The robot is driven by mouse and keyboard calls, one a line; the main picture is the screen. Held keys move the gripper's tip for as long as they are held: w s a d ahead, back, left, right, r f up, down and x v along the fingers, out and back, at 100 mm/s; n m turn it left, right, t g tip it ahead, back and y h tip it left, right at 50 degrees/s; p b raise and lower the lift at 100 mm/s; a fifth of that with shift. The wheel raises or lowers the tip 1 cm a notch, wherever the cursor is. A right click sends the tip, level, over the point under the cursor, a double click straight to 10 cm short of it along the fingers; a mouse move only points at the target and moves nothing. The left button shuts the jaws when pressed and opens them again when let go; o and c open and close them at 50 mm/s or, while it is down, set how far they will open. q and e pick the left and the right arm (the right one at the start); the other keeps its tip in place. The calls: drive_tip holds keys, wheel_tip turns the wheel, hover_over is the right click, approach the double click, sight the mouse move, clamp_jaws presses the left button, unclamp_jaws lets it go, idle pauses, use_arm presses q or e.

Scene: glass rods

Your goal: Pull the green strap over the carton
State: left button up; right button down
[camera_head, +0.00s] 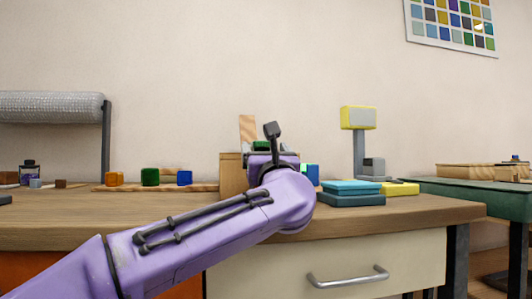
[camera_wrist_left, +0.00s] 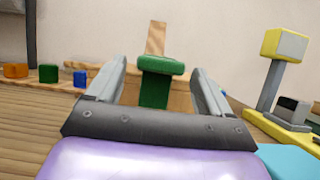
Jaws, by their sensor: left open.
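The tan carton (camera_head: 232,174) stands on the wooden table behind my left gripper, with a tan upright piece (camera_head: 247,128) above it. In the left wrist view the carton (camera_wrist_left: 181,95) shows behind the green strap (camera_wrist_left: 154,90). The strap has a thick rounded top end and a narrower part hanging below. My left gripper (camera_wrist_left: 158,67) is open, with one finger on each side of the strap. I cannot tell whether they touch it. In the head view the gripper (camera_head: 271,155) hides most of the carton and strap. My right gripper is in neither view.
Orange, green and blue blocks (camera_head: 150,177) sit on a wooden strip to the left. Teal boxes (camera_head: 351,192) and a yellow-based stand (camera_head: 358,118) are close on the right. A roll (camera_head: 50,106) is at far left. The front tabletop is largely clear.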

use_arm(q)
drive_tip(key=v, duration=1)
drive_tip(key=shift+s+f, duration=0.1)
drive_tip(key=shift+s, duration=0.15)
